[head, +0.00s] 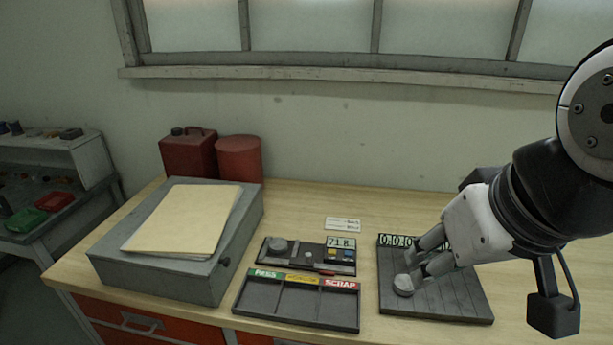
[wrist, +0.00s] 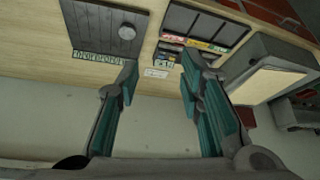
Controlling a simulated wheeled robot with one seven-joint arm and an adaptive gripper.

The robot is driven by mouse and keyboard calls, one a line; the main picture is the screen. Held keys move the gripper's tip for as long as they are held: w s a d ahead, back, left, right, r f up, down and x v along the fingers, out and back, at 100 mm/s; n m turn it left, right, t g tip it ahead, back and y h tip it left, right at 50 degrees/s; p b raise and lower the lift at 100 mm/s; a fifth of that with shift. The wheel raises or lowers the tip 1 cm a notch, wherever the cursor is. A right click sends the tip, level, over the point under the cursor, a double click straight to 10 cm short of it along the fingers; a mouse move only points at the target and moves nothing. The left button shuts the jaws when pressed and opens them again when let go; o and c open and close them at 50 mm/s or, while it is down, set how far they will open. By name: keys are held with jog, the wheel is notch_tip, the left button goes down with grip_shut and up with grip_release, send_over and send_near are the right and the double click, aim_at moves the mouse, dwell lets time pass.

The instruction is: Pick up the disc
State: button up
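A small grey disc (head: 403,285) lies flat on a dark slatted board (head: 462,300) at the right of the bench. It also shows in the wrist view as a round grey spot (wrist: 127,32) on the board (wrist: 90,25). My gripper (head: 414,262) is above the board, its fingers appearing close to the disc in the head view. In the wrist view, my gripper (wrist: 158,62) has its two teal-padded fingers wide apart with nothing between them. The disc lies beyond the left fingertip there, not between the pads.
A gauge unit (head: 308,257) reading about 71.8 carries a grey round piece (head: 278,246). In front is a tray (head: 296,304) with PASS and SCRAP labels. A grey box (head: 165,270) with folders (head: 185,222) and red cans (head: 188,153) stand left. A number strip edges the board.

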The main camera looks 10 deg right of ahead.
jog(key=shift+o, duration=0.3)
jog(key=o, duration=0.8)
jog(key=w+a+n+b, duration=0.1)
jog(key=w, duration=0.3)
jog(key=w+a+n+g+b, duration=0.1)
jog(key=w, duration=0.3)
jog(key=w+a+n+b, duration=0.1)
jog(key=w+n, duration=0.1)
jog(key=w, duration=0.2)
jog(key=shift+w+a+r+g, duration=0.1)
jog(key=shift+w+r+g, duration=0.2)
jog(key=shift+w, duration=0.1)
jog(key=n+g+b, duration=0.4)
jog(key=n+b, duration=0.2)
jog(key=n, duration=0.5)
send_over(278, 243)
notch_tip(278, 243, down, 18)
notch_tip(278, 243, down, 13)
jog(key=p, duration=0.2)
jog(key=shift+f+p, duration=0.2)
jog(key=shift+p, duration=0.1)
